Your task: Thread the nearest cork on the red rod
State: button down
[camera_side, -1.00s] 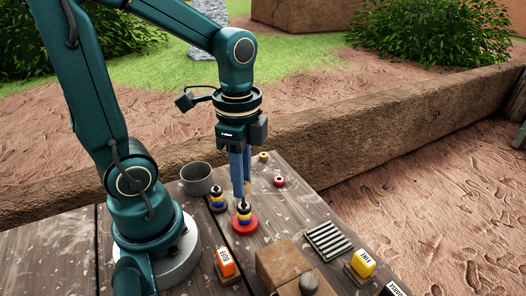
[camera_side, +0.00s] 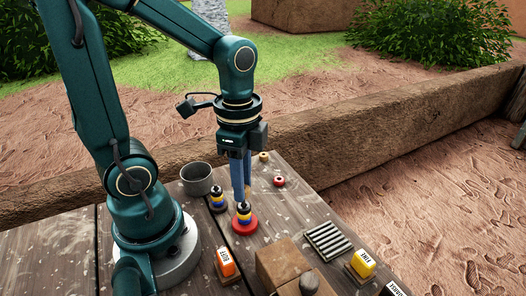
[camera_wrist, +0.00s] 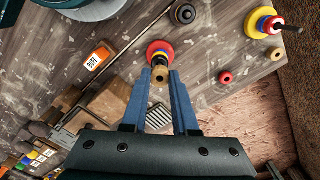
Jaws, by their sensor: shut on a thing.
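My gripper (camera_wrist: 162,75) has its blue fingers shut on a tan cork (camera_wrist: 159,75), which shows a dark hole in the wrist view. The red base also shows in the wrist view (camera_wrist: 157,46), partly behind the cork. The rod there is mostly hidden by the cork and fingers. I cannot tell whether the cork touches the rod's tip.
A loose red ring (camera_side: 279,181) and tan ring (camera_side: 264,156) lie farther back. A wooden block (camera_side: 282,263) and ridged rack (camera_side: 328,241) stand in front.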

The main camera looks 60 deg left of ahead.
jog(key=shift+f, duration=1.05)
dwell(1.0)
jog(key=shift+c, duration=0.6)
grip_release()
jog(key=shift+r, duration=0.1)
dwell(0.4)
jog(key=shift+r, duration=3.4)
